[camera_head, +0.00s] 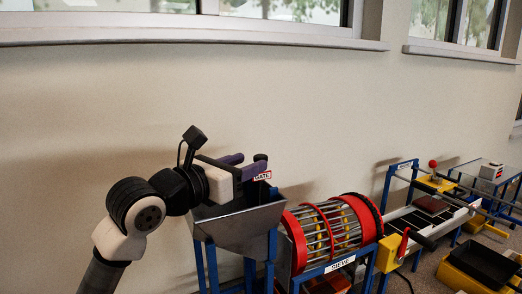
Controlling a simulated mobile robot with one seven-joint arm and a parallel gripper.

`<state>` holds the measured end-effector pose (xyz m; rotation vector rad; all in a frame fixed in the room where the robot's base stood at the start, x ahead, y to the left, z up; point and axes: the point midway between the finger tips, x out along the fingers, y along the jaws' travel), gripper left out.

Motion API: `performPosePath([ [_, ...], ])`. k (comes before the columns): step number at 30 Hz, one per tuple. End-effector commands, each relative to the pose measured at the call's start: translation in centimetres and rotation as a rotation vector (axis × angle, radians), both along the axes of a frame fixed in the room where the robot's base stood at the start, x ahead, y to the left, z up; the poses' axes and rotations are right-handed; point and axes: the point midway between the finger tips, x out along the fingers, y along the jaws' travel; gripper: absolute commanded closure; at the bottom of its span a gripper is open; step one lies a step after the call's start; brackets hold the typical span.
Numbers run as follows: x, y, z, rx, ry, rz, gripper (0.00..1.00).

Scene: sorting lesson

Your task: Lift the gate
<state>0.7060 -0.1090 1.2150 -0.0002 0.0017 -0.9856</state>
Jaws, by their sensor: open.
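The gate bears a white label with red "GATE" lettering (262,176) at the top of a grey metal hopper (240,232) on blue legs. My gripper (246,160) is over the hopper, beside the gate label, with its fingers pointing right. It is open. A dark upright piece shows next to the label, and my gripper and arm hide part of the gate and the hopper's upper left. I cannot tell whether a finger touches the gate.
A red-ringed barrel sieve (330,230) stands right of the hopper. Farther right are a dark conveyor (425,215), a red-ball lever (433,164) and a black tray (482,262). The wall and window sill (200,30) lie behind.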

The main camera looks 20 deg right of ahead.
Motion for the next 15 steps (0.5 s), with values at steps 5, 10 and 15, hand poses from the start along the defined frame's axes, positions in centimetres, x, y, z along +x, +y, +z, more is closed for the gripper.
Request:
performPosePath([
  [5, 1.7, -2.7, 0.3, 0.000, 0.000, -0.002, 0.55],
  [10, 2.6, -3.9, 0.1, -0.002, -0.001, -0.001, 0.55],
  [15, 2.8, -4.2, 0.0, 0.000, -0.001, 0.000, 0.55],
])
